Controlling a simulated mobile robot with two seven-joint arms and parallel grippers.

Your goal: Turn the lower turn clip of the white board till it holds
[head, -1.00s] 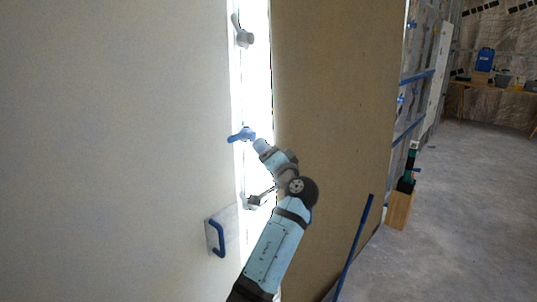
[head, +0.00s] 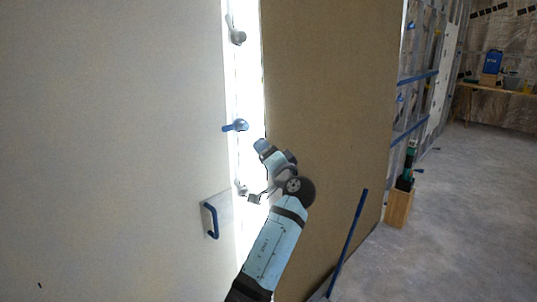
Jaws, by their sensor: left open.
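The white board (head: 120,130) fills the left of the head view, with a bright strip along its right edge. The lower turn clip (head: 241,188) is a small grey piece at that edge, partly hidden by my gripper. My left gripper (head: 254,197) is open, just right of and slightly below this clip; contact cannot be told. The blue middle clip (head: 235,126) lies roughly level, its end pointing left over the board's edge. A grey upper clip (head: 237,33) sits near the top. My right gripper is out of view.
A blue handle (head: 210,220) on a plate sticks out from the board at lower left. A brown panel (head: 330,100) stands right of the strip, with a blue bar (head: 348,240) leaning near it.

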